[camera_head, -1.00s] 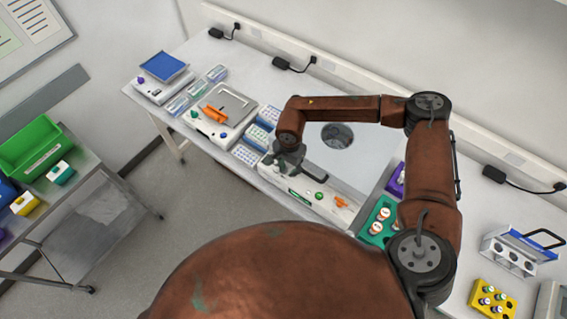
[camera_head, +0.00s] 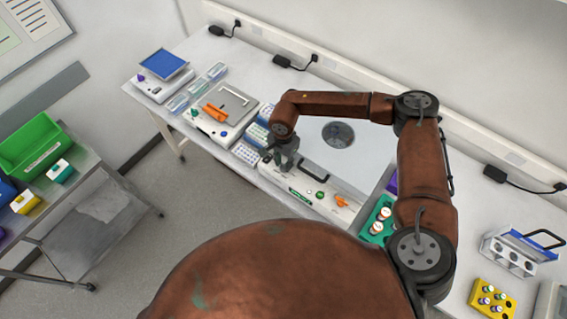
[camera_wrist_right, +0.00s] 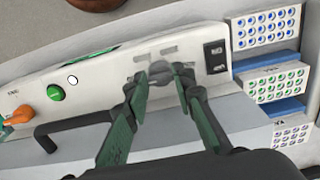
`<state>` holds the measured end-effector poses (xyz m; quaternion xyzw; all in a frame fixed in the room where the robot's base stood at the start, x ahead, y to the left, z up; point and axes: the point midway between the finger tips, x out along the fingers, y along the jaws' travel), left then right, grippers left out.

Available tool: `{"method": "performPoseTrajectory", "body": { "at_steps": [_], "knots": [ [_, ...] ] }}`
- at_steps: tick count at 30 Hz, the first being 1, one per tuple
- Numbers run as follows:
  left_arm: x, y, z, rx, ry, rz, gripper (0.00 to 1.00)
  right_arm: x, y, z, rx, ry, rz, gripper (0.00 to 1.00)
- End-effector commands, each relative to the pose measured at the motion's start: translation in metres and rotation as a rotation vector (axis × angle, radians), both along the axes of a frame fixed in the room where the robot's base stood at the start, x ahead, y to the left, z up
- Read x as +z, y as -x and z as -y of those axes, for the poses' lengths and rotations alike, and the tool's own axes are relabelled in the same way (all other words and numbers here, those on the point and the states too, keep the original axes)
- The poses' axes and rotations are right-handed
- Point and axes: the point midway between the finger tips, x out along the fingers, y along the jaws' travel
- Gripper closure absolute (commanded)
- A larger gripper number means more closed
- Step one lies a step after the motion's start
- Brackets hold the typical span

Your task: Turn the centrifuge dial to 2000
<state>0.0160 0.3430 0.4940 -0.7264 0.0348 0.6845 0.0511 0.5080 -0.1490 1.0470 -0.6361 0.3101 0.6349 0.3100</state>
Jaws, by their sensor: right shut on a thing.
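The white centrifuge (camera_head: 335,157), with a round dark window in its lid, stands on the bench in the head view. Its front panel faces me. In the wrist view a grey knob (camera_wrist_right: 160,71) on that panel sits between the fingertips of my right gripper (camera_wrist_right: 160,76). The gripper is shut on this knob, and the fingers partly hide it. No dial number can be read. In the head view my right gripper (camera_head: 281,160) is at the left end of the panel. My left gripper is not in view.
The panel also has a green button (camera_wrist_right: 55,92), a white button (camera_wrist_right: 72,80), an orange knob (camera_wrist_right: 14,119) and a black switch (camera_wrist_right: 214,56). Tube racks (camera_head: 246,153) stand close left of the centrifuge. A green rack (camera_head: 372,228) stands to its right.

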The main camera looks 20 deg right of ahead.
Motion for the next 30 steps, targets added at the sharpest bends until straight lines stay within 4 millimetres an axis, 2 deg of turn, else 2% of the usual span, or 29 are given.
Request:
{"method": "performPoseTrajectory", "body": {
  "at_steps": [1,3,10,14,17,25,30],
  "knots": [
    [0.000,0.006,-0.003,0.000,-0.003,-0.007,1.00,-0.006,0.003,0.001,0.001,0.003,-0.008,1.00],
    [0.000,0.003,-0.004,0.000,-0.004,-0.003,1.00,-0.007,0.002,0.002,0.000,0.003,-0.008,1.00],
    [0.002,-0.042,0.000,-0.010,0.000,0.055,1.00,-0.009,0.001,0.003,-0.003,0.006,-0.006,1.00],
    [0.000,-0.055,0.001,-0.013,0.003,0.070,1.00,-0.009,0.001,0.003,-0.020,0.006,-0.005,1.00],
    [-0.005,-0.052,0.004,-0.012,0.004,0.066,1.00,-0.010,0.001,0.003,-0.051,0.007,-0.004,1.00],
    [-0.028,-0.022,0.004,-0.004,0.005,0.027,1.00,-0.013,0.000,0.005,-0.228,0.009,-0.003,1.00],
    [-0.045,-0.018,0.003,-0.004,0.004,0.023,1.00,-0.013,0.000,0.005,-0.386,0.009,-0.002,1.00]
  ]
}}
